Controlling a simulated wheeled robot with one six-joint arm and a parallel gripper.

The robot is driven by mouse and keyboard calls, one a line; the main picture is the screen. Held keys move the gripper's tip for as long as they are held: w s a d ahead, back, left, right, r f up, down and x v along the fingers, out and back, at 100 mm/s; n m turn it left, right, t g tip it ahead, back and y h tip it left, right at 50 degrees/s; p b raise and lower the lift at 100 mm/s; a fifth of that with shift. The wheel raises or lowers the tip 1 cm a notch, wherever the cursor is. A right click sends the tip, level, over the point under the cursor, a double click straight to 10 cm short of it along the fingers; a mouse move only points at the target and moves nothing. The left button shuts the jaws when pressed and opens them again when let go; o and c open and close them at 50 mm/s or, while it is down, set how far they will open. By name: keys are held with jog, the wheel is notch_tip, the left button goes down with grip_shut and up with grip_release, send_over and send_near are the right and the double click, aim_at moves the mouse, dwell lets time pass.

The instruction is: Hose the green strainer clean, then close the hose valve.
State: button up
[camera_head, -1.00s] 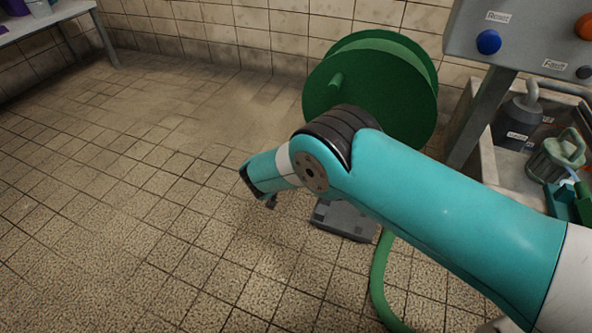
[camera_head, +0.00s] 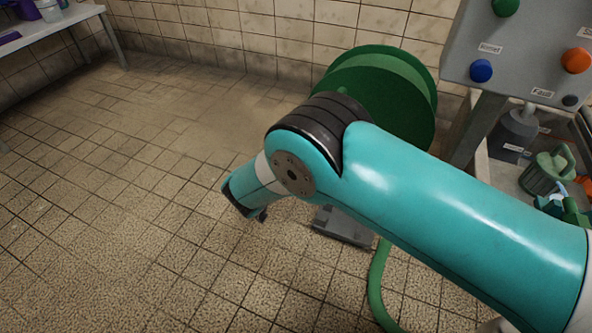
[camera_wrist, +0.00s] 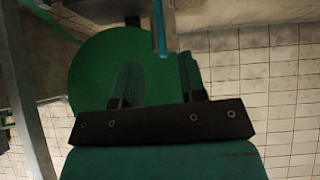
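A grey-green basket with a green handle (camera_head: 547,172), which looks like the strainer, sits in the basin at the right edge. A green hose (camera_head: 378,285) runs over the floor below a large green hose reel (camera_head: 385,95). The reel also shows behind my gripper in the wrist view (camera_wrist: 90,75). My gripper (camera_wrist: 158,75) has its two fingers apart with nothing clearly held between them. In the head view its fingers are hidden behind my arm's end, low in front of the reel. I cannot identify the hose valve.
A grey panel (camera_head: 530,50) with blue, orange and green knobs stands above the basin (camera_head: 505,180). A dark grey container (camera_head: 513,130) and green and teal parts (camera_head: 575,210) crowd it. A grey block (camera_head: 343,225) lies on the floor. The left floor is clear before a table (camera_head: 50,37).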

jog(key=p+v, duration=0.2)
jog(key=v, duration=0.6)
jog(key=shift+p, duration=0.35)
jog(key=s+d+r+n+g+y+p, duration=0.15)
jog(key=d+r, duration=0.25)
jog(key=r, duration=0.4)
jog(key=d+r+n+g+y+p, duration=0.1)
jog(key=d+r+g, duration=0.15)
jog(key=r, duration=0.55)
jog(key=d+r+n+g+y+p, duration=0.1)
jog(key=d+r+p, duration=0.1)
jog(key=d+r, duration=0.45)
jog(key=s+d+r+n+g+y+p, duration=0.2)
jog(key=s+d+r+n, duration=0.25)
jog(key=s+r, duration=0.55)
jog(key=s+d+r+n+g+y+p, duration=0.1)
jog(key=s+d+r+n+y+p, duration=0.3)
jog(key=s+r, duration=0.65)
notch_tip(320, 180, up, 36)
jog(key=s+m+h+p, duration=0.1)
jog(key=h+p, duration=0.1)
jog(key=p, duration=3.3)
jog(key=shift+s+d, duration=0.2)
jog(key=shift+s, duration=0.2)
